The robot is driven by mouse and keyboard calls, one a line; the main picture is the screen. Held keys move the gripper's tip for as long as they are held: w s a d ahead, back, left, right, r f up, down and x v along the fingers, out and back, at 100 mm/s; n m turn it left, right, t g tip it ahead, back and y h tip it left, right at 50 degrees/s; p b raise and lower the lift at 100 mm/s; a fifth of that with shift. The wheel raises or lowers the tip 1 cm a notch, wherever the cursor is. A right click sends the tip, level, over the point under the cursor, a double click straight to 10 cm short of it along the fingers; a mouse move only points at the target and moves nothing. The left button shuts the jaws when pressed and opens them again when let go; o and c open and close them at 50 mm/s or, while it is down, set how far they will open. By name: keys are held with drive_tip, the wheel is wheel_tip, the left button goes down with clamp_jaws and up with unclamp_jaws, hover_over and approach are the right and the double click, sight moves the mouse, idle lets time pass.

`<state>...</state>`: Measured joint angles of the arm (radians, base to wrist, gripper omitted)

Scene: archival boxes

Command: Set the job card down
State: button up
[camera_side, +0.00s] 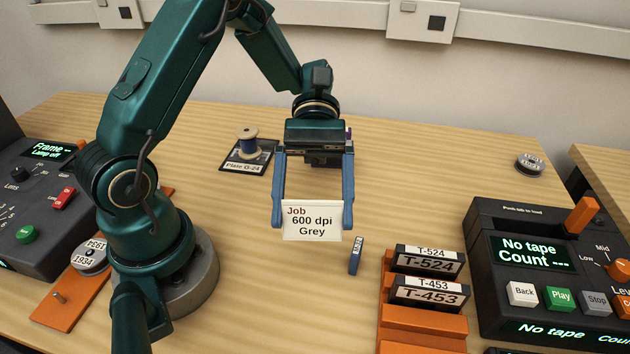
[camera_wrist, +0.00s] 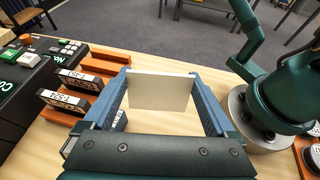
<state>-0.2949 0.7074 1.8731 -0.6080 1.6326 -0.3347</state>
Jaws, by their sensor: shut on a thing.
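The job card (camera_side: 312,222) is a white card reading "Job 600 dpi Grey". My gripper (camera_side: 313,218) is shut on it, with one blue finger at each side edge. The card is upright, its printed face toward the side camera. It looks to be held above the wooden table; the exact gap below it is hard to judge. In the wrist view the card's blank back (camera_wrist: 160,91) shows between the two fingers (camera_wrist: 160,98).
A small blue labelled piece (camera_side: 356,254) stands just right of the card. An orange rack (camera_side: 425,327) holds tapes T-524 and T-453. A tape deck (camera_side: 515,225) is at right, a spool on a dark plate (camera_side: 262,165) behind.

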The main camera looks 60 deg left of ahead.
drive_tip(key=shift+w+a+r, duration=0.15)
drive_tip(key=shift+a+r, duration=0.1)
drive_tip(key=shift+a, duration=0.1)
drive_tip(key=shift+w+a, duration=0.1)
drive_tip(key=shift+w, duration=0.25)
drive_tip(key=w+a+n+t+h, duration=0.2)
drive_tip(key=w+a+n+t, duration=0.8)
drive_tip(key=a+n+t, duration=0.3)
drive_tip(key=m, duration=0.2)
hover_over(370, 211)
drive_tip(key=shift+y, duration=0.3)
wheel_tip(370, 211, down, 6)
drive_tip(key=shift+s+f, duration=0.1)
drive_tip(key=shift+f, duration=0.1)
drive_tip(key=shift+n, duration=0.3)
drive_tip(key=shift+f, duration=2.05)
drive_tip(key=shift+f, duration=0.15)
